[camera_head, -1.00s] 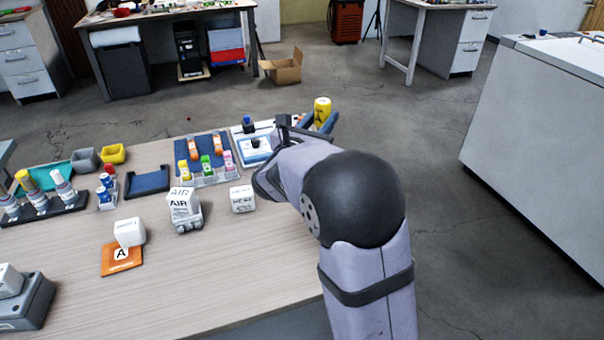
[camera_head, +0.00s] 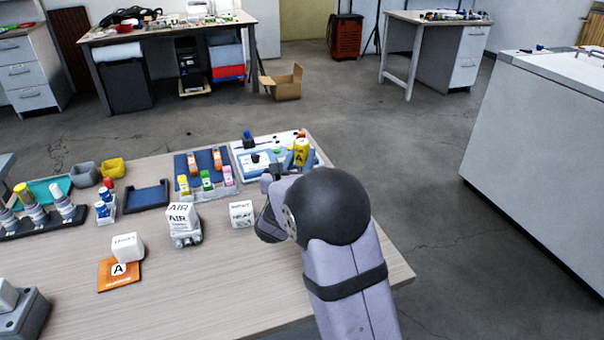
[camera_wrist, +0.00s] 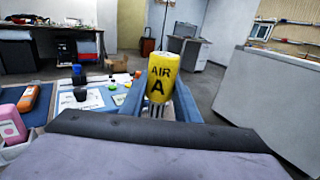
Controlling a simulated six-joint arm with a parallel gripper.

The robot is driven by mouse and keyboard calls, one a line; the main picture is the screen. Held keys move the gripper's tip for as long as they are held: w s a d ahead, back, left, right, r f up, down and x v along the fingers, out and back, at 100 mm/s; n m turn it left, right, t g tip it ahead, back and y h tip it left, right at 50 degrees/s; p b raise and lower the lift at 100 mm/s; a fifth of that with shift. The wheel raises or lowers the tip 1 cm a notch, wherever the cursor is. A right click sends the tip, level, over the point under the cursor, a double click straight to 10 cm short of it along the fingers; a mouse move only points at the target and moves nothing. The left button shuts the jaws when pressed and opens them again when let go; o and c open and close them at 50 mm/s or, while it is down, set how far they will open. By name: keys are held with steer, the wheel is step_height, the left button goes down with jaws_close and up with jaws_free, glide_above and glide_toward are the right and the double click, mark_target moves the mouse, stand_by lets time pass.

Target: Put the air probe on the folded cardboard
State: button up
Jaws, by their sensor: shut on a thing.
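A yellow cylinder marked "AIR A" (camera_wrist: 163,80), which I take as the air probe, stands upright between my gripper's fingers (camera_wrist: 158,100). My gripper is shut on it. In the head view the yellow probe (camera_head: 301,152) shows above my wrist, at the far right end of the table; its lower part is hidden. A flat orange piece marked "A" (camera_head: 119,276) lies on the table at the front left, with a white block (camera_head: 127,246) at its back edge. I cannot tell whether it is the folded cardboard.
A white block marked AIR (camera_head: 182,215) on a grey stand and another white block (camera_head: 241,213) stand mid-table. A blue tray (camera_head: 147,196), a rack with coloured vials (camera_head: 206,186) and a white board (camera_head: 262,160) line the back. Bare wood (camera_head: 215,275) fills the front.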

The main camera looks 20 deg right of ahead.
steer(key=shift+f, duration=2.25)
steer(key=shift+f+b, duration=0.2)
steer(key=shift+b, duration=0.25)
steer(key=o, duration=1.1)
steer(key=shift+r+p, duration=0.25)
steer(key=shift+p, duration=0.05)
steer(key=v, duration=1.2)
